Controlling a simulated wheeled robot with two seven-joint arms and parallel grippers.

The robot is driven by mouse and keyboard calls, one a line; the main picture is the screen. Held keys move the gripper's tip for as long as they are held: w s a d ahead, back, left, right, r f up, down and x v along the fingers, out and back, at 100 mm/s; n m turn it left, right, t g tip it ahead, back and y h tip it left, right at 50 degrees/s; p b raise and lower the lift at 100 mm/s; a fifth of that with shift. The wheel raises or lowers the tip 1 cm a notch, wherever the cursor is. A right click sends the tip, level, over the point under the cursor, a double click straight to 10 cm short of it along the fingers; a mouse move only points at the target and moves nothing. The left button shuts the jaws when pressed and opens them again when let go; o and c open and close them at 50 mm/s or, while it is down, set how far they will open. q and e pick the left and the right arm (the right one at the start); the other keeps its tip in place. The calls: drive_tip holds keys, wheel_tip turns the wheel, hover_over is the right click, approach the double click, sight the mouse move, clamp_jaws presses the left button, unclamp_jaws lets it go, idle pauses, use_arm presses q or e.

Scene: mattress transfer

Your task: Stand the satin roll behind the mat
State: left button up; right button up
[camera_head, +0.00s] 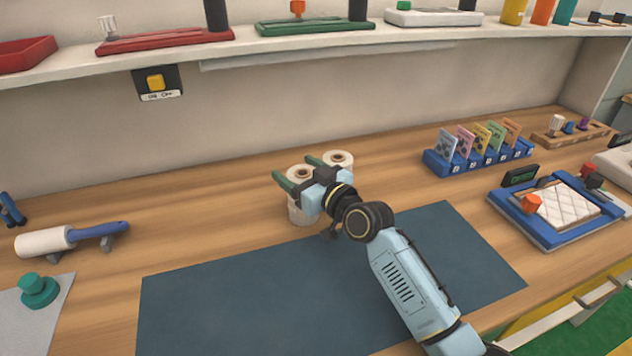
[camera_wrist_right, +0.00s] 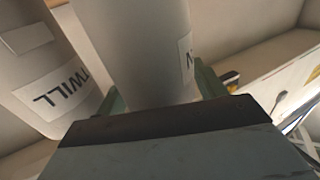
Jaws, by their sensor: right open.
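The satin roll (camera_head: 303,212), a pale roll with a dark core hole, stands upright on the table just behind the back edge of the dark blue mat (camera_head: 260,300). In the wrist view its label (camera_wrist_right: 187,62) shows only an "N". My right gripper (camera_head: 294,167) is open, its green fingers on either side of the satin roll near its top. The fingers and wrist hide part of the roll. A second pale roll (camera_head: 340,159) stands behind it to the right; in the wrist view this roll (camera_wrist_right: 45,70) reads "TWILL" upside down. My left gripper is not in view.
A lint roller (camera_head: 45,242) and a teal knob (camera_head: 38,290) lie at the left. A blue card rack (camera_head: 478,158) and a blue tray with a quilted pad (camera_head: 545,232) are at the right. A shelf (camera_head: 330,47) runs overhead.

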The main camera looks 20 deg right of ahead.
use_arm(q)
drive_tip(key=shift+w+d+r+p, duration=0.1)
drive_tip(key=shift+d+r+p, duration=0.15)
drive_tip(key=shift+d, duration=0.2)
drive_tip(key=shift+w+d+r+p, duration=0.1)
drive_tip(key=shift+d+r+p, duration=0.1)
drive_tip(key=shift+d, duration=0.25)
use_arm(e)
drive_tip(key=v, duration=1.1)
drive_tip(key=shift+s, duration=0.25)
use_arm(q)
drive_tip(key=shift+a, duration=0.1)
use_arm(e)
drive_tip(key=shift+d+f, duration=0.1)
